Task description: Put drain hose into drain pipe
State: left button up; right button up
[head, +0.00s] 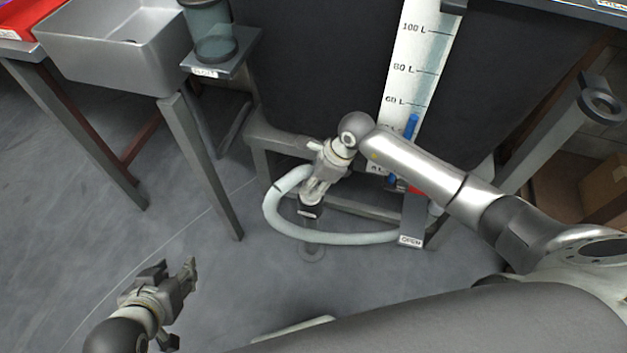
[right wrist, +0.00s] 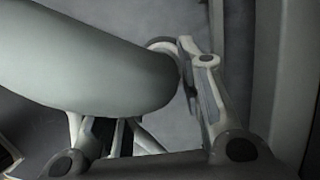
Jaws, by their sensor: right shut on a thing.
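The drain hose (head: 345,239) is a pale tube that loops from the valve area under the tank round to my right gripper (head: 313,192). My right gripper is shut on the hose near its end, and the hose fills the upper left of the right wrist view (right wrist: 80,60). A dark upright piece with a small label (head: 309,211), seemingly the drain pipe, stands just below the right gripper. The gripper hides the hose's end, so I cannot tell whether it is inside the pipe. My left gripper (head: 175,270) is open and empty above the floor at lower left.
A large dark tank (head: 320,60) with a litre scale (head: 414,70) stands on a grey frame (head: 268,140) behind. A sign reading OPEN (head: 411,240) hangs at the valve. A grey sink (head: 120,45) is at upper left. The floor at left is clear.

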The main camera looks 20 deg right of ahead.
pick_arm(q)
jog(key=shift+w+d+r, duration=0.15)
jog(key=shift+w+r, duration=0.1)
jog(key=shift+w, duration=0.15)
pick_arm(e)
jog(key=o, duration=1.2)
pick_arm(q)
jog(key=shift+r, duration=0.1)
pick_arm(e)
jog(key=shift+o, duration=0.2)
jog(key=v, duration=1.2)
jog(key=shift+d+f, duration=0.1)
jog(key=shift+f, duration=0.05)
